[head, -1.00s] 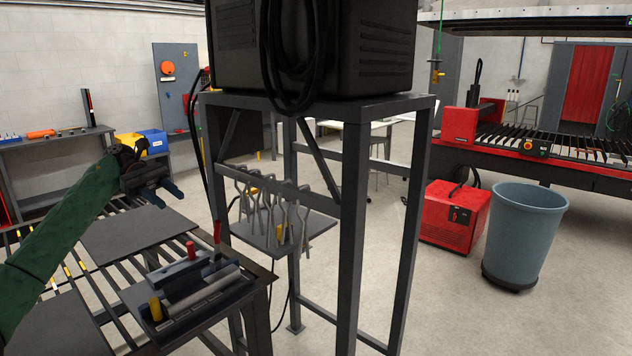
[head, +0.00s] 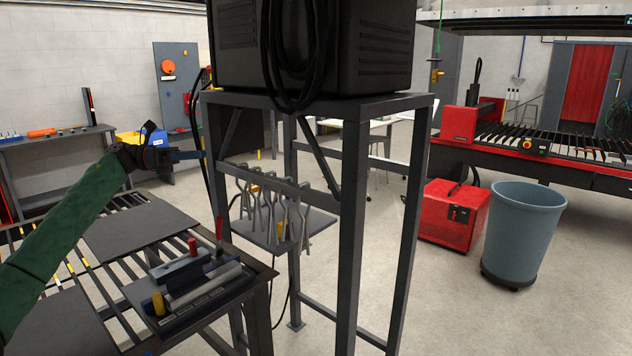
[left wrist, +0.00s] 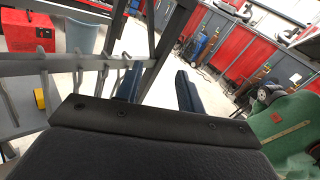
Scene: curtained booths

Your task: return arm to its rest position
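My left arm (head: 70,220) comes in from the left and reaches over the slatted table. Its gripper (head: 190,155) is above the table's far side, pointing right toward the dark metal stand. In the left wrist view my left gripper (left wrist: 158,85) shows two blue fingers standing apart with nothing between them, so it is open and empty. My right arm and gripper are not in view.
The dark metal stand (head: 352,220) carries a black machine (head: 375,50) and a shelf with several hanging clamps (head: 270,205). A fixture with red and yellow parts (head: 190,285) sits on the slatted table (head: 155,205). A red box (head: 452,215) and grey bin (head: 522,235) stand right.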

